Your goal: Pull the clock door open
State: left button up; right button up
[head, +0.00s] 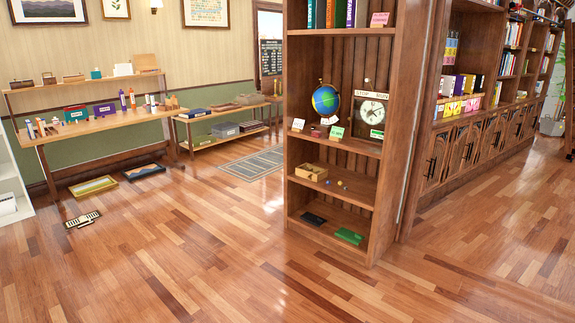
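A white-faced round clock (372,112) stands on the middle shelf of the tall wooden bookcase (382,190), at its right side. A pale lettered strip (371,95) runs along the top of the clock, and a small round pale spot shows above it. I cannot tell whether the clock's door is shut or ajar at this size. Neither of my grippers is in view.
A globe (326,100) stands left of the clock, with small cards (336,132) in front. A wooden box (311,172) sits one shelf below. Wooden floor (240,270) before the bookcase is clear. A long workbench (100,125) stands at left, and cabinets (470,150) at right.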

aim_at(350, 119)
jog(key=i, duration=3.15)
